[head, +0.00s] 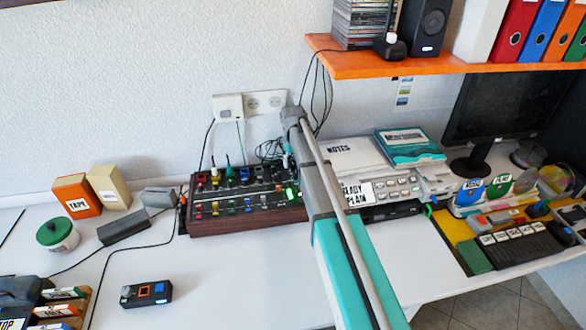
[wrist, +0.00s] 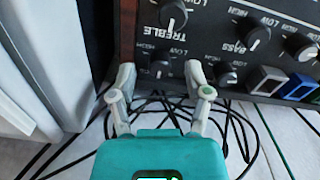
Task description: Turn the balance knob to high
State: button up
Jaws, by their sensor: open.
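The dark control box (head: 235,222) with a wooden casing stands against the wall in the head view, left of my arm. The wrist view shows its black panel with several round black knobs marked LOW and HIGH. One large knob (wrist: 172,15) is labelled TREBLE and another (wrist: 252,37) BASS. My gripper (wrist: 161,76) is open, its two pale fingers apart at the panel's near edge. A small black knob (wrist: 160,67) shows between and just beyond the fingertips. A similar knob (wrist: 226,73) sits to its right. I cannot read a BALANCE label.
Loose black cables (wrist: 155,115) lie below the fingers. Square buttons (wrist: 268,80) sit at the right of the panel, and a white device (wrist: 45,50) stands close on the left. An orange shelf (head: 430,65) hangs above the desk. The front desk surface is mostly clear.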

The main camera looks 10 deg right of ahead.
jog(key=shift+f+b, duration=0.3)
jog(key=shift+f, duration=0.25)
grip_shut()
